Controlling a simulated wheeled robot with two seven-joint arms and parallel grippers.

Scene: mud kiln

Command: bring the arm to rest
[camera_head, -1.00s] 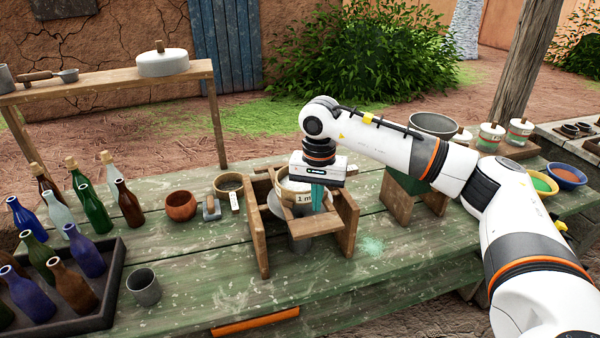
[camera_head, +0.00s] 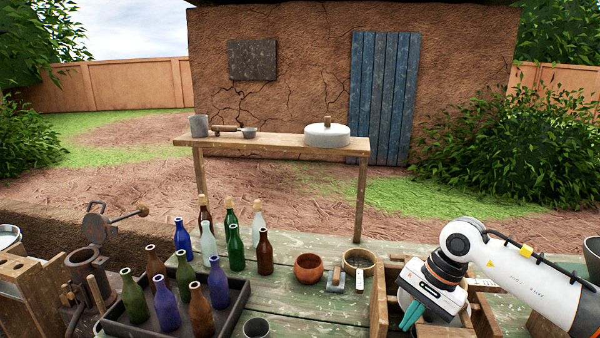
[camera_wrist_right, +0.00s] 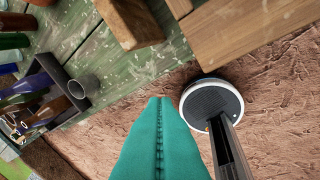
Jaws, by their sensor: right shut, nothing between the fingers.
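My right arm comes in from the right in the head view, white with an orange band. Part of the stand's contents is hidden behind the gripper. My left gripper is in neither view.
A dark tray (camera_head: 226,328) of several bottles stands left on the green table (camera_head: 290,300). A terracotta bowl (camera_head: 308,268) and a sieve (camera_head: 358,262) sit left of the stand. A grey cup (camera_head: 256,328) is near the front; it also shows in the right wrist view (camera_wrist_right: 76,88).

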